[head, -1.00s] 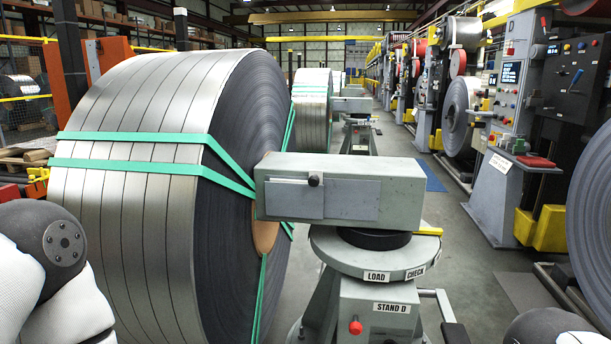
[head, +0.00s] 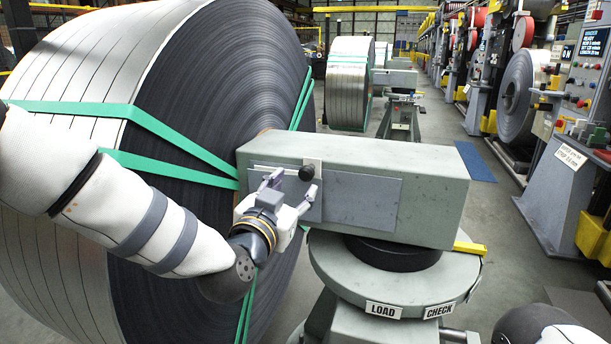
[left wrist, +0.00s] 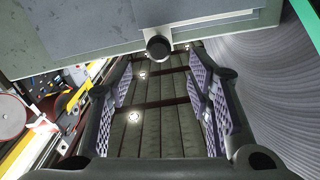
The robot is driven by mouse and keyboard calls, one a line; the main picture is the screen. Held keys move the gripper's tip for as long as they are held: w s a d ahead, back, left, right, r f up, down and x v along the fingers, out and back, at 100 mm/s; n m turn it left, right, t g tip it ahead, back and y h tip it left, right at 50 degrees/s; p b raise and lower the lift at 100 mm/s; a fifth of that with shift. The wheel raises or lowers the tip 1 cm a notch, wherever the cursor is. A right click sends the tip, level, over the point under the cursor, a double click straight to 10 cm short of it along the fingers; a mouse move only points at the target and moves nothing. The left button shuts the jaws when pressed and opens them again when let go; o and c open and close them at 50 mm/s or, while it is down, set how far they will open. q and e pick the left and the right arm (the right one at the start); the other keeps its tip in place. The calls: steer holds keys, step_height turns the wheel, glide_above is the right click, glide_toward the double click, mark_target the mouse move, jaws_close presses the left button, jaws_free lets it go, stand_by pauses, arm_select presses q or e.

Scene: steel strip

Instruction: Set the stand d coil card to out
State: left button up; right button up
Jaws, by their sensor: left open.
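Stand D's grey box-shaped arm (head: 430,190) sits on a round turntable (head: 400,285) with LOAD and CHECK labels on its rim. A flat grey plate (head: 365,200), which looks like the coil card, lies on the arm's face. A dark round knob (head: 306,173) is near the plate's left end, on a small pale tab. My left gripper (head: 291,187) is open and empty, its fingers pointing at the knob. In the left wrist view the knob (left wrist: 158,48) is beyond the open fingertips, roughly centred between them. My right gripper is not in view.
A large steel coil (head: 215,90) with green straps (head: 150,115) stands close behind my left arm. A yellow tab (head: 470,248) sticks out at the turntable's right. Control cabinets (head: 580,120) line the right, with open floor before them.

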mark_target(304, 176)
arm_select(q)
steer(key=x, duration=0.3)
steer(key=b+x, duration=0.1)
steer(key=x, duration=0.3)
steer(key=shift+w+d+f, duration=0.15)
steer(key=shift+w+f, duration=0.05)
steer(key=shift+f, duration=0.05)
jaws_close()
